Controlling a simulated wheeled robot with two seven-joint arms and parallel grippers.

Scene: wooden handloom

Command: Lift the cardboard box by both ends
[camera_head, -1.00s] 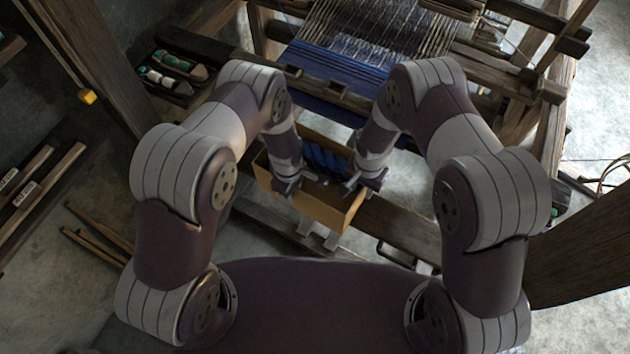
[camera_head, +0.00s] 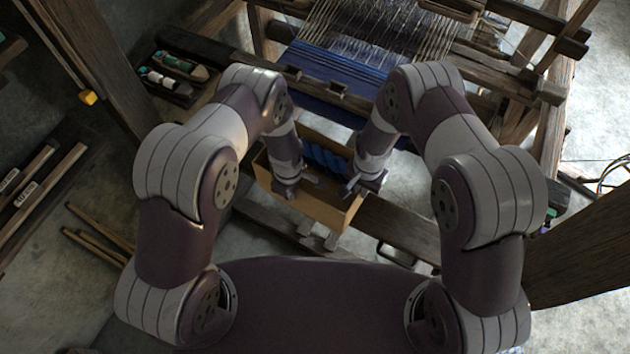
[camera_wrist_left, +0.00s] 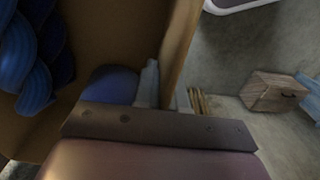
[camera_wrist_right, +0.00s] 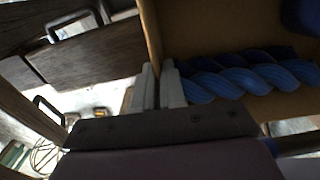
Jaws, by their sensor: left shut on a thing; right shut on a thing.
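The cardboard box (camera_head: 321,209) is an open-topped brown box in front of the loom in the head view, between my two arms. Twisted blue yarn (camera_head: 325,158) lies inside; it also shows in the left wrist view (camera_wrist_left: 37,65) and the right wrist view (camera_wrist_right: 250,78). My left gripper (camera_head: 303,184) is shut on the box's left end wall, with a finger inside the box in the left wrist view (camera_wrist_left: 148,84). My right gripper (camera_head: 357,186) is shut on the right end wall, which runs between its fingers in the right wrist view (camera_wrist_right: 158,87). The box's underside is hidden.
The wooden loom (camera_head: 520,95) with blue cloth (camera_head: 335,70) stands just behind the box. A dark wooden beam (camera_head: 405,228) runs beside and below it. A tray of spools (camera_head: 172,72) is at the upper left. Wooden sticks (camera_head: 95,240) lie at the left.

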